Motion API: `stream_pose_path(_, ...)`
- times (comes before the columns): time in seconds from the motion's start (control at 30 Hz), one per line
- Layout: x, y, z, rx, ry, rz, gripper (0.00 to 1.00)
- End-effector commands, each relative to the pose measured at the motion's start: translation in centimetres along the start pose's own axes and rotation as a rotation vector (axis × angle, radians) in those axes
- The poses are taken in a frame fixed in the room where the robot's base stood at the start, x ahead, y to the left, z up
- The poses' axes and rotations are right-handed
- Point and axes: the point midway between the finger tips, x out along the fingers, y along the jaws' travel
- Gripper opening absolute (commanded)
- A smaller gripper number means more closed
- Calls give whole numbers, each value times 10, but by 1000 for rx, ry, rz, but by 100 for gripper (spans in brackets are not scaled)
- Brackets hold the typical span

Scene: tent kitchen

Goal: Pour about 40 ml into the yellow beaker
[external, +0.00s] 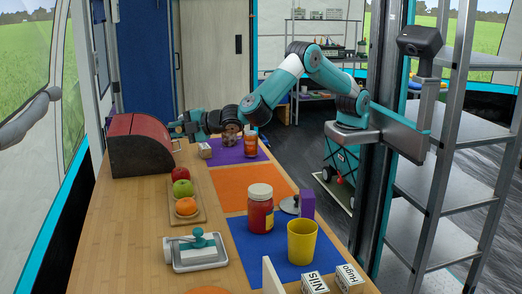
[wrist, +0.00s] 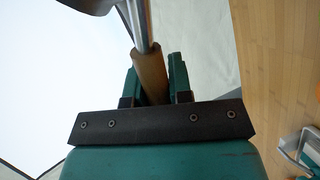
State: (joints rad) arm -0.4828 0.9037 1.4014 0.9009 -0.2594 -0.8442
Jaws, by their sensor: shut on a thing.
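The yellow beaker (external: 302,243) stands upright on the blue mat (external: 248,249) near the table's front right; its inside cannot be made out. My gripper (external: 178,128) is at the far left of the table, beside the dark red bread box and well away from the beaker. In the wrist view my gripper (wrist: 153,85) is shut on a brown wooden handle (wrist: 148,70). A metal shaft runs up from the handle to a dark part (wrist: 90,5), cut off by the frame edge. Whether it holds liquid cannot be seen.
A red jar with a white lid (external: 260,213) and a purple box (external: 307,204) stand near the beaker. The bread box (external: 140,146), fruit tray (external: 199,211) and a metal dish with a teal handle (external: 197,251) are at left. The orange mat (external: 240,186) is clear.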

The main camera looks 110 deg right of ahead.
Motion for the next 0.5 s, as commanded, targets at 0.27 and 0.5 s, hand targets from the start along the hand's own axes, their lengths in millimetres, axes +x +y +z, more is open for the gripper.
stream_pose_path(0.27, -60, -29, -93, -37, 175, -29, 0)
stream_pose_path(0.5, -123, -54, -162, -68, 320, -53, 0)
